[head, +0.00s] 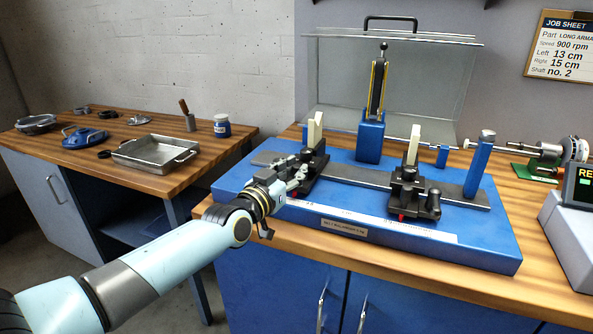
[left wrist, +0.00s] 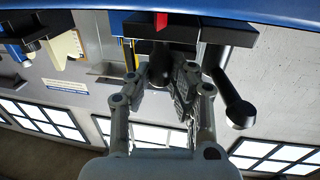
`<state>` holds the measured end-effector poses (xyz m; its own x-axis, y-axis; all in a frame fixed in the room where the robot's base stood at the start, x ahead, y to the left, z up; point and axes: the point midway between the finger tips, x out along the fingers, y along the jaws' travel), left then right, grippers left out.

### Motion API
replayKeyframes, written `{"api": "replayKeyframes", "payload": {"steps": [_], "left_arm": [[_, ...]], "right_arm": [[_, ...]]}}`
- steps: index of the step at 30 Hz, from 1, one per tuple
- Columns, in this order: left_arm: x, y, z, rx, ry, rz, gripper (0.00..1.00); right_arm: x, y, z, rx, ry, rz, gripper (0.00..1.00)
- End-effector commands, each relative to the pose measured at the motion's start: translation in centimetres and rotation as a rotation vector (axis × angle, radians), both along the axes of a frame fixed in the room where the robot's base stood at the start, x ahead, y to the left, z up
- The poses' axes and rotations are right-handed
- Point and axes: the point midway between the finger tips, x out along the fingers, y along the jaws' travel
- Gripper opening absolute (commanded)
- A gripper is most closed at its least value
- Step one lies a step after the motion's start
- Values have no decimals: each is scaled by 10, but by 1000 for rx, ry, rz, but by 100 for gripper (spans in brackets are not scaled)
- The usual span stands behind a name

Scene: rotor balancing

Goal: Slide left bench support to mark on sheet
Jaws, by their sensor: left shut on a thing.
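The left bench support (head: 314,160), a black block with cream uprights, stands on the grey rail (head: 350,175) of the blue balancing bench (head: 480,248). My left gripper (head: 297,181) is shut on the front of this support. In the left wrist view, the fingers (left wrist: 172,82) close around a dark part under the support's black body (left wrist: 208,30). The job sheet (head: 562,48) reads Left 13 cm, Right 15 cm.
The right support (head: 408,190) stands farther right on the rail, with a red pointer at its base. A blue post (head: 479,165) stands at the right end. A clear guard (head: 335,75) is behind. A metal tray (head: 155,152) sits on the left table.

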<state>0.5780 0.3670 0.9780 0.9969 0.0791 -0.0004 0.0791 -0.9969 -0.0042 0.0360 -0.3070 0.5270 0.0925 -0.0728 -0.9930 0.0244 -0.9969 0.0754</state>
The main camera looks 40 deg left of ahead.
Motion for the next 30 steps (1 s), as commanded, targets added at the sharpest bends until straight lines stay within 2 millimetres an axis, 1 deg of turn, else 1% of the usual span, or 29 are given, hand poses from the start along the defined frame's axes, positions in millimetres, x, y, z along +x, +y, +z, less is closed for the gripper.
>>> {"api": "replayKeyframes", "payload": {"steps": [6,7,12,13,20,23,26,29,30], "left_arm": [[0,2,0,2,0,0,0],[0,2,0,2,0,0,20],[0,2,0,2,0,0,42],[0,2,0,2,0,0,44],[-1,1,0,2,0,0,44],[-5,1,0,2,1,0,44],[-18,0,-1,2,2,0,44],[-40,-1,-2,3,3,-1,44],[-49,-2,-1,2,3,-1,44]], "right_arm": [[0,-1,0,-1,0,0,44],[0,-1,0,-1,0,0,44],[0,-1,0,-1,-1,0,44],[0,-1,0,-1,-1,0,44],[1,0,0,0,-1,0,44],[1,1,0,1,-2,-1,44],[1,1,0,1,-1,-1,44],[1,1,0,1,-1,-1,44],[1,1,0,1,-1,-1,44]]}}
